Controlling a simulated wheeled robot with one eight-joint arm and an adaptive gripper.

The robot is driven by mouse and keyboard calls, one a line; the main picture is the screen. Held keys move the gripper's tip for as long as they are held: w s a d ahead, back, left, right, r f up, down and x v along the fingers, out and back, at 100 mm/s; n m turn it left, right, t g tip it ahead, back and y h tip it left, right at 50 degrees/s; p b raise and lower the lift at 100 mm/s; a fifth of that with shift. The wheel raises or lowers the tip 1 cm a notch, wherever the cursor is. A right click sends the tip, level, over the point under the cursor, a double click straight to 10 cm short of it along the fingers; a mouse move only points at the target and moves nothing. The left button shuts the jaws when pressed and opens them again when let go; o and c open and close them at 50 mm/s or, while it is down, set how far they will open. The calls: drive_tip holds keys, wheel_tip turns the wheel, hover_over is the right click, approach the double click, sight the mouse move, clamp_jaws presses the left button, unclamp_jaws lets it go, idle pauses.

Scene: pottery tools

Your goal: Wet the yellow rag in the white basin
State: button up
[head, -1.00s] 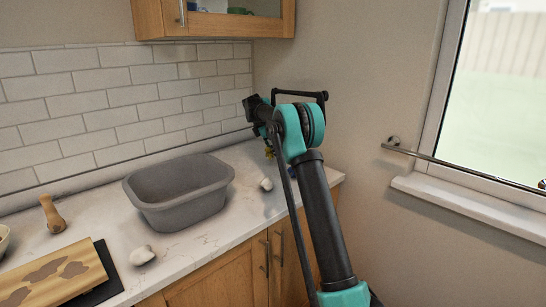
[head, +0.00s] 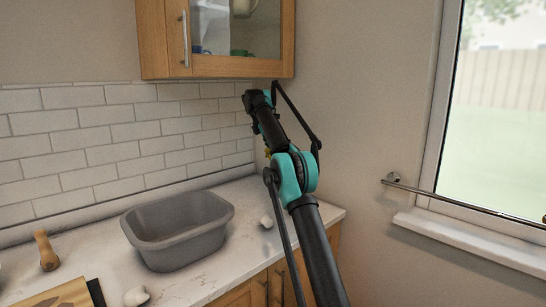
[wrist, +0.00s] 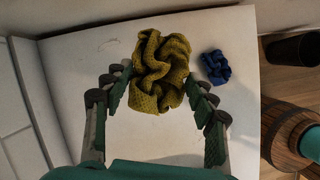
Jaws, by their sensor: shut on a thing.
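The crumpled yellow rag (wrist: 160,68) is between the fingers of my gripper (wrist: 160,98) in the wrist view. The gripper is shut on it, and a pale counter surface shows below. In the head view my arm's end is near the back corner, below the wall cabinet and to the right of the basin; the fingers are mostly hidden there. The only basin in view is a grey, rectangular one (head: 178,246) on the counter, in the head view. I cannot see whether it holds water.
A crumpled blue cloth (wrist: 215,67) lies right of the rag. The wall cabinet (head: 215,66) hangs above; a rail (head: 440,196) runs by the window.

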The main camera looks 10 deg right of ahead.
sight(273, 199)
idle(0.4)
drive_tip(key=shift+f, duration=9.95)
drive_tip(key=o, duration=0.4)
drive_tip(key=shift+c, duration=0.2)
drive_tip(key=shift+r, duration=0.25)
